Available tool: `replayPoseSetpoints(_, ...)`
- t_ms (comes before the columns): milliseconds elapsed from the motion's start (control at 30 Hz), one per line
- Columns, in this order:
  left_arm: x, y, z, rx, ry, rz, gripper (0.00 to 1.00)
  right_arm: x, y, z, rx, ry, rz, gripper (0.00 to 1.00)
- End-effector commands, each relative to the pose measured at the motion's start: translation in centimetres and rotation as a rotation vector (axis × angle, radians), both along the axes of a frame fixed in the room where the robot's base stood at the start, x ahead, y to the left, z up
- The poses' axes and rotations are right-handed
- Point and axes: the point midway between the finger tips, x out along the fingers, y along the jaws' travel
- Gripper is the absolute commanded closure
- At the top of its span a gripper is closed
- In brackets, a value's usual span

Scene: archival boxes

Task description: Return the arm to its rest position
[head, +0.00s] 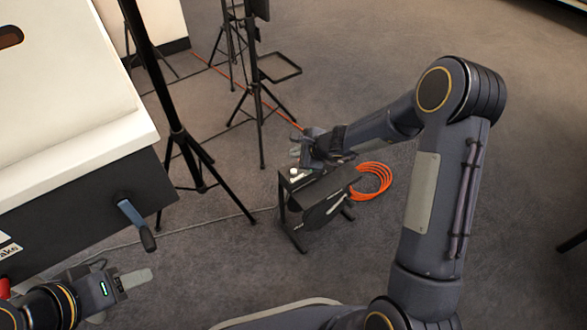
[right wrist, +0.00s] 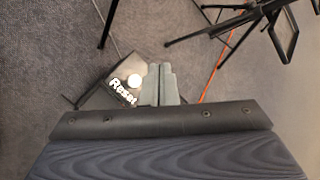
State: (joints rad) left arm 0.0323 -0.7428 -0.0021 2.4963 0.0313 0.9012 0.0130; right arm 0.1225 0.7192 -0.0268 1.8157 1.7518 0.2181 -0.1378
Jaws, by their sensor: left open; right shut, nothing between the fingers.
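My right arm (head: 420,210) reaches out from the lower right, bends at a high elbow and runs left to its gripper. My right gripper (head: 300,148) is shut and empty, close by the top of a small black stand (head: 291,212). In the right wrist view its closed grey fingers (right wrist: 158,85) show just right of a white round button (right wrist: 134,81) on a black box top (right wrist: 98,98) marked "Reset". I cannot tell how far above the box they are. My left gripper (head: 128,283) is open and empty at the lower left, below the large box's side.
A large white-topped, dark-sided box (head: 95,200) with a blue-and-black handle (head: 136,222) fills the left. Black tripod stands (head: 178,135) rise behind. The carpet at the right is mostly clear.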

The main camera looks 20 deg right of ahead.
Motion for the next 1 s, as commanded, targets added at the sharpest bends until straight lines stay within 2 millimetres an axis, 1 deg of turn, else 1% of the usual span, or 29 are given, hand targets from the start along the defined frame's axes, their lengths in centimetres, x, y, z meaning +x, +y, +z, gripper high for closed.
replayPoseSetpoints(500,0.0,0.0,0.0,0.0,0.0,0.0,0.51,0.0,0.0,0.0,0.0,0.0,0.0,1.0)
replayPoseSetpoints(567,0.0,0.0,0.0,0.0,0.0,0.0,0.51,0.0,0.0,0.3,-0.001,-0.007,0.005,1.0)
replayPoseSetpoints(667,0.0,0.0,0.0,0.0,0.0,0.0,0.51,-0.3,0.0,2.6,-0.016,-0.057,0.051,1.0)
replayPoseSetpoints(767,0.0,0.0,0.0,0.0,0.0,0.0,0.51,-1.7,0.2,7.4,-0.057,-0.164,0.165,1.0)
replayPoseSetpoints(800,0.0,0.0,0.0,0.0,0.0,0.0,0.51,-2.8,0.4,9.7,-0.083,-0.217,0.229,1.0)
replayPoseSetpoints(867,0.0,0.0,0.0,0.0,0.0,0.0,0.51,-5.0,0.7,13.1,-0.131,-0.296,0.337,1.0)
replayPoseSetpoints(900,0.0,0.0,0.0,0.0,0.0,0.0,0.51,-6.7,1.0,15.1,-0.167,-0.346,0.411,1.0)
replayPoseSetpoints(967,0.0,0.0,0.0,0.0,0.0,0.0,0.51,-9.7,1.4,17.5,-0.226,-0.41,0.523,1.0)
replayPoseSetpoints(1000,0.0,0.0,0.0,0.0,0.0,0.0,0.51,-11.8,1.6,18.8,-0.271,-0.447,0.598,1.0)
